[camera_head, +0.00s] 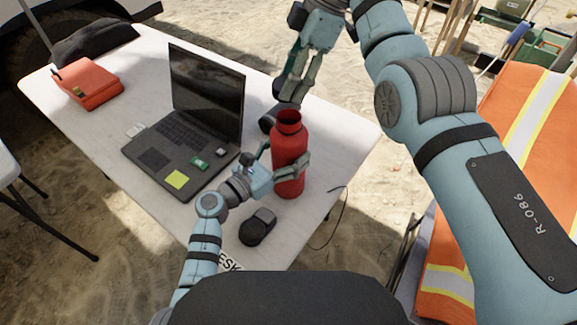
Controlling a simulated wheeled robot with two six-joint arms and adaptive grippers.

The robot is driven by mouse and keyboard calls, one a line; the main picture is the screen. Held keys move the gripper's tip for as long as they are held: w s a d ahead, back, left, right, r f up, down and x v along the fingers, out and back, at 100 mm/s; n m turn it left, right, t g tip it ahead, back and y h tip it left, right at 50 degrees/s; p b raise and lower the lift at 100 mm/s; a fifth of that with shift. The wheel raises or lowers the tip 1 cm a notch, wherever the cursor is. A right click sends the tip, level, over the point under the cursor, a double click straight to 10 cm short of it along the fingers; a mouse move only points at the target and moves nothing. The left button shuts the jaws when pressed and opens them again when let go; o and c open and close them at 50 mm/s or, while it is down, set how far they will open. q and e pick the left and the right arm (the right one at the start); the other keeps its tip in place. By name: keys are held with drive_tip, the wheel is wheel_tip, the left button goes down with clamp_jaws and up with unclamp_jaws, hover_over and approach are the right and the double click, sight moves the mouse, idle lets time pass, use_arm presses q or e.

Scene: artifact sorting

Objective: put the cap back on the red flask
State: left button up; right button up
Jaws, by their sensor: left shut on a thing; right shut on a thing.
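The red flask (288,150) stands upright near the right edge of the white table, with its mouth open and uncovered. My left gripper (283,172) is shut around the flask's body from the lower left. My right gripper (293,92) reaches down from above, its fingertips just above and slightly behind the flask mouth. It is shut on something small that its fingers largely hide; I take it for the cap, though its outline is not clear.
An open laptop (180,145) with a yellow note stands left of the flask. A black mouse (258,227) lies in front. Dark items (267,120) lie just behind the flask. A red pouch (90,84) lies far left. The table (345,140) is bare right of the flask.

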sight(289, 116)
use_arm(q)
drive_tip(key=shift+c, duration=1.1)
use_arm(e)
drive_tip(key=shift+d+f, duration=0.15)
drive_tip(key=shift+f, duration=2.3)
drive_tip(key=shift+f, duration=0.9)
drive_tip(key=shift+f, duration=0.55)
use_arm(q)
clamp_jaws()
use_arm(e)
drive_tip(key=o, duration=0.4)
drive_tip(key=shift+c, duration=0.2)
drive_tip(key=o, duration=0.3)
drive_tip(key=shift+r, duration=0.1)
